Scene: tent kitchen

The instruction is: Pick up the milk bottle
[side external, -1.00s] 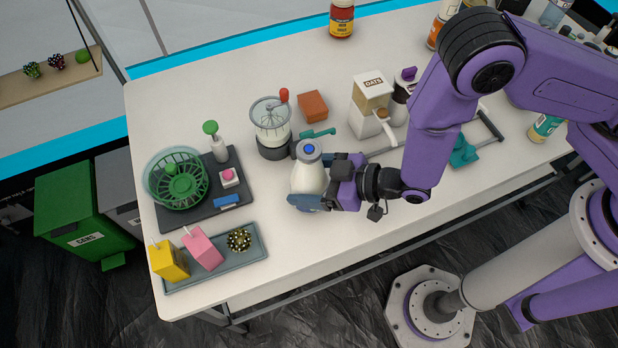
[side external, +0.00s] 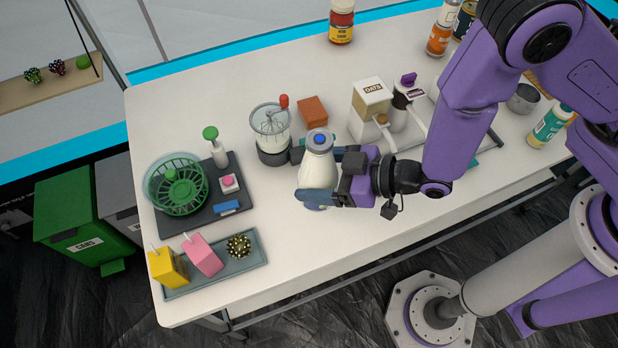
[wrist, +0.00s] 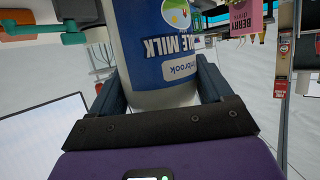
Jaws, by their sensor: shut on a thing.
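The milk bottle (side external: 318,168) is white with a blue cap and stands roughly upright between the jaws in the side view. In the wrist view, its blue label (wrist: 176,45) appears upside down and fills the top centre. My gripper (side external: 318,178) is shut on the bottle's body, one finger on each side. It comes from the right. The bottle's base is partly hidden by the near finger, and it appears raised off the table.
A hand-crank mixer jar (side external: 271,132) stands just left of the bottle, with a brown block (side external: 313,111) behind. An oats dispenser (side external: 369,108) is at the back right. A tray (side external: 215,277) with cartons lies front left. Table in front of the bottle is clear.

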